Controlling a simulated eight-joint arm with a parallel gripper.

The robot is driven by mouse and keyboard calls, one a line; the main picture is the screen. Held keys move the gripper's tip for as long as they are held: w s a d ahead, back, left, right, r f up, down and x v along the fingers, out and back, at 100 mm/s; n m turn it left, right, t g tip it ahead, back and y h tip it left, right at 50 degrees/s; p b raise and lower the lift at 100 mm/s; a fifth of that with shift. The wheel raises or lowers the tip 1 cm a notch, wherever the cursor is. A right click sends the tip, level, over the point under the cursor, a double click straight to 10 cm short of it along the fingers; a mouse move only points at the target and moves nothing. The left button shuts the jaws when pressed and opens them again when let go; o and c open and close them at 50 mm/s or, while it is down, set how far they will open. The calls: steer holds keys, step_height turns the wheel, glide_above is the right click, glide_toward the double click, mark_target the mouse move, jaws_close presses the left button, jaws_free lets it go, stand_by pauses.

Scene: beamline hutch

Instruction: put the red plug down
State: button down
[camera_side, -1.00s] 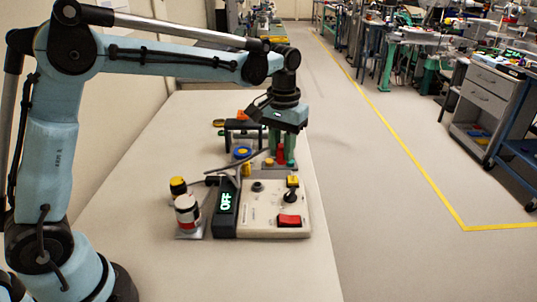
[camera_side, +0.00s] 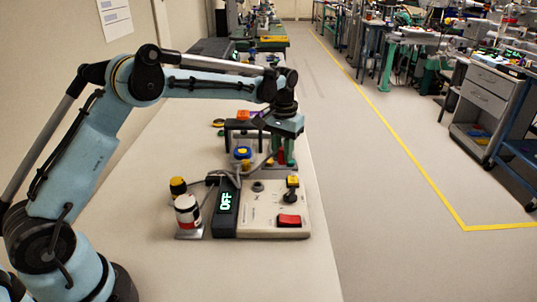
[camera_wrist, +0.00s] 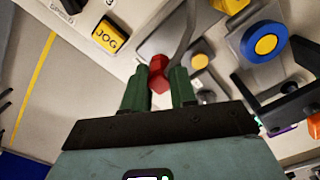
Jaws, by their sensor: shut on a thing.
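My gripper (camera_side: 284,160) points down just behind the control box, its green fingers shut on the red plug (camera_side: 281,157). In the wrist view the plug (camera_wrist: 158,70) shows between the two fingertips, and a grey cable (camera_wrist: 183,35) runs by it. The plug is over or close to a grey plate behind the box; I cannot tell whether it touches it.
A blue knob with a yellow centre (camera_side: 242,153) and a dark bracket (camera_side: 229,132) stand left of my gripper. The bench front-left is bare.

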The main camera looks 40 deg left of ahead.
mark_target(282, 162)
steer(key=shift+f, duration=1.9)
steer(key=shift+f, duration=0.1)
steer(key=c, duration=0.9)
jaws_free()
step_height(282, 162, up, 12)
steer(key=shift+r, duration=0.15)
steer(key=s+d+r+m+t, duration=0.1)
steer(key=s+r+t, duration=0.15)
steer(key=s, duration=0.55)
steer(key=s+d+r+m+t, duration=0.1)
steer(key=s+d+r+t, duration=0.15)
steer(key=s, duration=0.65)
steer(key=s+f+t, duration=0.2)
steer(key=s+f, duration=0.4)
steer(key=shift+s+a, duration=0.15)
steer(key=shift+s, duration=0.25)
